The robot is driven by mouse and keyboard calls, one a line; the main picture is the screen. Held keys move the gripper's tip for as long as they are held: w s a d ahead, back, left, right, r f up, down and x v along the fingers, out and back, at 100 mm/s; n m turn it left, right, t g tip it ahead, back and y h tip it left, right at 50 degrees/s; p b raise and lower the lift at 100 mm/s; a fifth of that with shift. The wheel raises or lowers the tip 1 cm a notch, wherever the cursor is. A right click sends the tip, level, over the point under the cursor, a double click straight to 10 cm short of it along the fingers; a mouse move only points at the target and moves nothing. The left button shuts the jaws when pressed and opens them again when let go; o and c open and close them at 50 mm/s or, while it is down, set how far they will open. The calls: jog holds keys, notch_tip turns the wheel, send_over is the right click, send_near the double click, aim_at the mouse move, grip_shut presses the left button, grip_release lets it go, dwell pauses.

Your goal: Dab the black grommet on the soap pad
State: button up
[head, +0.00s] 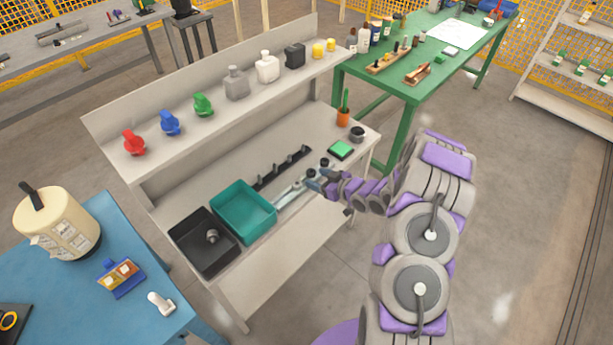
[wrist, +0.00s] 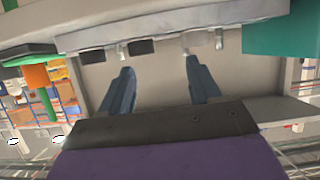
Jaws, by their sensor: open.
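I cannot tell for sure which piece is the black grommet; a small black piece (wrist: 141,47) shows beside the rail in the wrist view. My gripper (head: 312,178) is low over the bench, beside the rail. Its two blue-grey fingers are apart with nothing between them (wrist: 158,66).
A teal bin (head: 243,211) and a black bin (head: 204,242) holding a small grey part stand left of my gripper. An orange cup (head: 343,117) with a green stick and a small dark round item (head: 357,134) stand near the pad. An upper shelf (head: 220,104) with handles and bottles overhangs behind.

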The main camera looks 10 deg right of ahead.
aim_at(308, 173)
jog(key=w+d+f, duration=0.1)
jog(key=w+d+f+b, duration=0.1)
jog(key=w, duration=0.1)
jog(key=shift+w+d, duration=0.2)
jog(key=shift+d, duration=0.1)
jog(key=a, duration=0.1)
jog(key=w+a, duration=0.1)
jog(key=a, duration=0.1)
jog(key=shift+w+a+f+b, duration=0.1)
jog(key=shift+a+f+b, duration=0.05)
jog(key=shift+a+b, duration=0.15)
jog(key=shift+a, duration=0.45)
jog(key=d, duration=0.3)
jog(key=c, duration=0.5)
jog(key=shift+c, duration=1)
jog(key=shift+a, duration=0.9)
jog(key=c, duration=0.4)
jog(key=shift+d, duration=0.15)
